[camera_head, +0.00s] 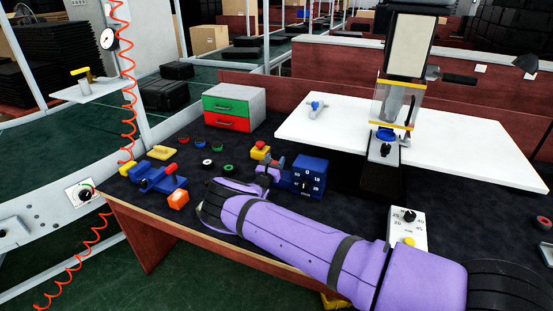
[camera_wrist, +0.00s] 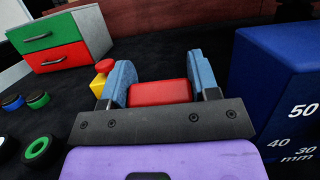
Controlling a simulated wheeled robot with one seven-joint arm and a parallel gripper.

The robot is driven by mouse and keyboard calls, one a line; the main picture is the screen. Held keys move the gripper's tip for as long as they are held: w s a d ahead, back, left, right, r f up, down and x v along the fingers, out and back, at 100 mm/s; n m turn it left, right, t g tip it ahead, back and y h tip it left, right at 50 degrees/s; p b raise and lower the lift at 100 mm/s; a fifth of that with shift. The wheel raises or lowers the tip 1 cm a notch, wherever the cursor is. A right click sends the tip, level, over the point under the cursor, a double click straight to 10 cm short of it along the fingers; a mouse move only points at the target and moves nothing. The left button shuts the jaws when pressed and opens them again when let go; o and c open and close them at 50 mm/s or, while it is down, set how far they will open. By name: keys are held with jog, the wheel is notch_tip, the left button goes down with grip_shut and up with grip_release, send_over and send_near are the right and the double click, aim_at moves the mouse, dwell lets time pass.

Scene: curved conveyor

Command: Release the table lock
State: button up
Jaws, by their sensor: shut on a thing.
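My gripper (camera_wrist: 160,80) is shut on a red block-shaped handle (camera_wrist: 160,93), with one blue-grey finger on each side of it. In the head view my gripper (camera_head: 267,175) is low over the dark tabletop, just left of a blue box with a numbered scale (camera_head: 309,178). This blue box also stands close at the right in the wrist view (camera_wrist: 275,85), its scale marked in mm. The handle's lower part is hidden behind my gripper. I cannot tell whether the handle joins the blue box. No label names a table lock.
A yellow block with a red button (camera_head: 260,150) stands just behind my gripper. A green and red drawer box (camera_head: 234,107) is farther back. Several coloured rings and a blue clamp-like device (camera_head: 158,180) lie left. A white dial box (camera_head: 407,226) is near my forearm.

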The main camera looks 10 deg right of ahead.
jog(key=shift+f+v, duration=0.15)
jog(key=shift+v, duration=0.8)
jog(key=shift+f+v, duration=0.15)
jog(key=shift+v, duration=0.8)
jog(key=o, duration=1.3)
jog(key=shift+w+r, duration=0.1)
jog(key=shift+r, duration=0.05)
jog(key=s+r, duration=0.1)
jog(key=s, duration=0.4)
jog(key=s+r, duration=0.2)
jog(key=s, duration=0.3)
jog(key=s+r, duration=0.1)
jog(key=s, duration=0.5)
jog(key=shift+d+r, duration=0.35)
jog(key=shift+r, duration=0.05)
